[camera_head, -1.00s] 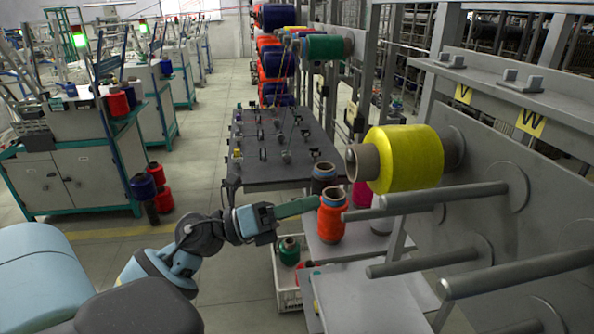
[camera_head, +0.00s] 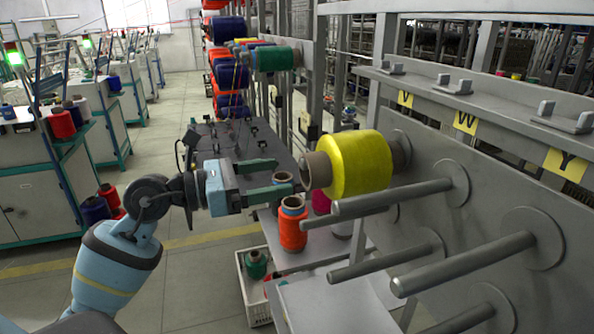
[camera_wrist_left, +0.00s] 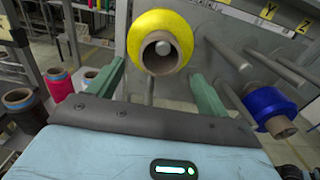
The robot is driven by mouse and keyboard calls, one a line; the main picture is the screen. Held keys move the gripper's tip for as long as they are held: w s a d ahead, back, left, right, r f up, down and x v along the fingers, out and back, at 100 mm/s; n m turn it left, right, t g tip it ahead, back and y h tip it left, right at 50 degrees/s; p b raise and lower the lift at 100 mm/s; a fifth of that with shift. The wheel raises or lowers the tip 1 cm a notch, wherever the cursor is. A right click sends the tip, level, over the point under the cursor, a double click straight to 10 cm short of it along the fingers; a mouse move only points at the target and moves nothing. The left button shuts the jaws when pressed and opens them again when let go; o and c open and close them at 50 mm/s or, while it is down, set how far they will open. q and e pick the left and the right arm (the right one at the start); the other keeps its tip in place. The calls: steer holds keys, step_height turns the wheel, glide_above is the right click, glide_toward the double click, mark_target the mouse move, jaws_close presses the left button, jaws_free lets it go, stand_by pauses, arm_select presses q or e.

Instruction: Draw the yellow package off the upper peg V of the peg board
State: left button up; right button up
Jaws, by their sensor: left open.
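The yellow package (camera_head: 358,163) sits on the upper peg beside the V label (camera_head: 404,99) of the peg board (camera_head: 480,165). Its brown core end faces my left gripper. My left gripper (camera_head: 268,178) is open and empty, a short gap to the left of the package in the head view. In the left wrist view the yellow package (camera_wrist_left: 160,22) is ahead, with its core and the peg tip inside it showing. The green fingers of the left gripper (camera_wrist_left: 155,85) stand apart, left and right below the package. My right gripper is not in view.
An orange cone (camera_head: 293,226) stands on a shelf below the gripper. Bare pegs (camera_head: 395,198) stick out beside and below the package. A blue package (camera_wrist_left: 268,105) is at the right in the wrist view. A white crate (camera_head: 255,295) stands on the floor.

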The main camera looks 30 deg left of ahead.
mark_target(303, 167)
arm_select(q)
steer(key=shift+p+x, duration=0.4)
steer(key=shift+x, duration=2.85)
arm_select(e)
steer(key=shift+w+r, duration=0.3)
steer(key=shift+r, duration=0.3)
arm_select(q)
steer(key=c, duration=1.5)
steer(key=shift+r, duration=0.1)
steer(key=shift+c, duration=0.3)
steer(key=shift+r+p, duration=0.3)
steer(key=shift+r, duration=0.15)
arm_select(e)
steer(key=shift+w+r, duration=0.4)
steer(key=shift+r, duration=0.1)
